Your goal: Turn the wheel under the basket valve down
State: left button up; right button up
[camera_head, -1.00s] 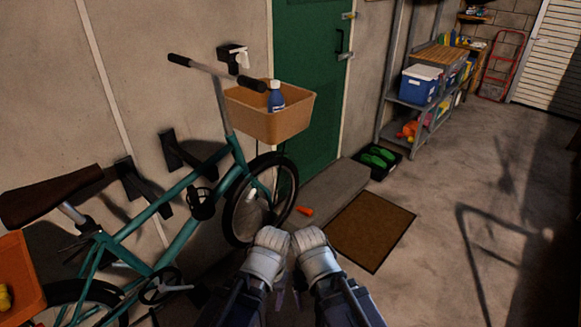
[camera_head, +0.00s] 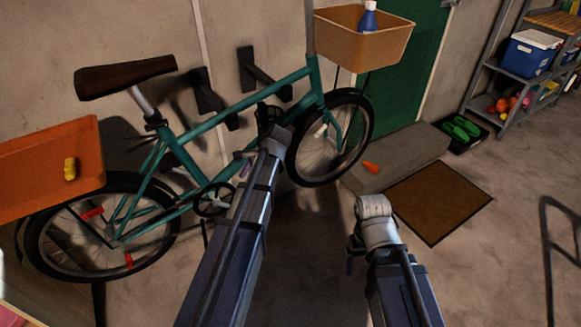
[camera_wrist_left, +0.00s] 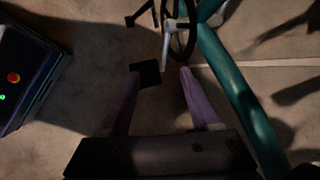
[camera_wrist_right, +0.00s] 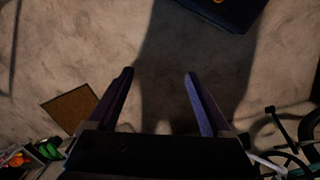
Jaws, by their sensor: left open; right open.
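The front wheel (camera_head: 361,112) of the teal bicycle sits under a tan basket (camera_head: 360,48). A white piece (camera_head: 321,130) shows among its spokes at the left; the valve itself is too small to make out. My left gripper (camera_wrist_left: 158,75) is open and empty near the bicycle's crank (camera_wrist_left: 170,45) and pedal (camera_wrist_left: 146,74); in the head view it is left of the front wheel, partly hidden by my arm. My right gripper (camera_wrist_right: 159,74) is open and empty over the floor; in the head view it is below and right of the front wheel.
A grey step (camera_head: 405,152) with an orange object (camera_head: 371,167) lies right of the wheel. A brown mat (camera_head: 437,203) is beside it. The rear wheel (camera_head: 40,245) and an orange rear basket (camera_head: 50,185) are at left. Floor around my right gripper is clear.

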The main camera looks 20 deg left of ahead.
aim_at(346, 99)
jog(key=z, duration=0.45)
jog(key=i+z, duration=0.1)
jog(key=z, duration=0.35)
jog(key=j+z, duration=0.1)
jog(key=z, duration=0.35)
jog(key=i+z, duration=0.1)
jog(key=z, duration=0.35)
jog(key=j+z, duration=0.15)
jog(key=z, duration=0.3)
jog(key=j+z, duration=0.1)
jog(key=z, duration=0.3)
jog(key=i+j+z, duration=0.1)
jog(key=j+z, duration=0.5)
jog(key=z, duration=0.15)
jog(key=j+u, duration=0.1)
jog(key=j, duration=0.35)
jog(key=i+j+u, duration=0.1)
jog(key=j, duration=0.35)
jog(key=j+u, duration=0.1)
jog(key=u, duration=0.75)
jog(key=i+j+u, duration=0.1)
jog(key=u, duration=0.3)
jog(key=i+u, duration=0.1)
jog(key=u, duration=0.35)
jog(key=j+u, duration=0.1)
jog(key=u, duration=0.3)
jog(key=i+u, duration=0.15)
jog(key=u, duration=0.3)
